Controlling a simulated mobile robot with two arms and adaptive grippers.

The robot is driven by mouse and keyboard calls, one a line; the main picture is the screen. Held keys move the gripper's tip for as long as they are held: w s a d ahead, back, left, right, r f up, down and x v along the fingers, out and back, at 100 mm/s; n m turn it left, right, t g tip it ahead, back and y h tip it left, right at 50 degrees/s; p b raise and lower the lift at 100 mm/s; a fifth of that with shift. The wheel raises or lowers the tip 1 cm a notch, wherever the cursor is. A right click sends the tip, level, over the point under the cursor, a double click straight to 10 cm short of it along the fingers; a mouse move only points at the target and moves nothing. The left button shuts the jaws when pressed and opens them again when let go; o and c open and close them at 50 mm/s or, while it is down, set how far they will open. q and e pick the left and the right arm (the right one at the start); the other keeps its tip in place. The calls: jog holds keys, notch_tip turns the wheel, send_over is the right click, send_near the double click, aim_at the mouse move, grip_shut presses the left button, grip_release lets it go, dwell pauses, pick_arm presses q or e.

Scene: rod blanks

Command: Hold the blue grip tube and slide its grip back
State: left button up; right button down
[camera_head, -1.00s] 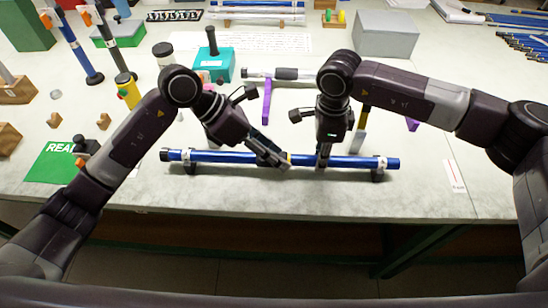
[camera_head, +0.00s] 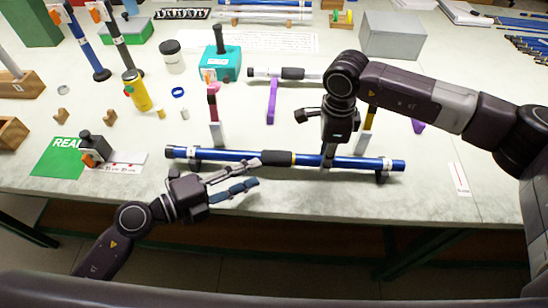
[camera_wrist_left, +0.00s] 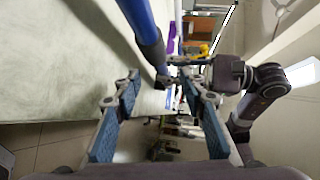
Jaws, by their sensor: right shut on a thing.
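The blue grip tube (camera_head: 225,155) lies level across two dark supports near the table's front edge. My right gripper (camera_head: 328,157) is shut on the tube, just right of the grip. My left gripper (camera_head: 257,172) is open and empty, in front of the tube near the grip's left end, its fingers pointing right. In the left wrist view, the tube (camera_wrist_left: 138,18) runs down to the dark grip beyond the open left fingers (camera_wrist_left: 160,80).
Behind the tube stand a purple stand (camera_head: 271,101), another rod (camera_head: 262,72) with a black grip, a teal block (camera_head: 221,66) and a yellow bottle (camera_head: 137,92). A green mat (camera_head: 58,159) lies at the left.

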aim_at(266, 163)
pick_arm(q)
jog(key=a+n, duration=0.1)
jog(key=n, duration=0.1)
jog(key=a+f+t+y, duration=0.1)
jog(key=shift+s+a+n, duration=0.25)
jog(key=shift+a+n, duration=0.1)
jog(key=shift+n, duration=0.05)
jog(key=shift+w+t, duration=0.1)
jog(key=shift+t, duration=0.2)
jog(key=x, duration=1.1)
jog(key=shift+w+d+f, duration=0.1)
jog(key=shift+w+d, duration=0.1)
jog(key=shift+d, duration=0.1)
grip_shut()
jog(key=shift+a, duration=0.1)
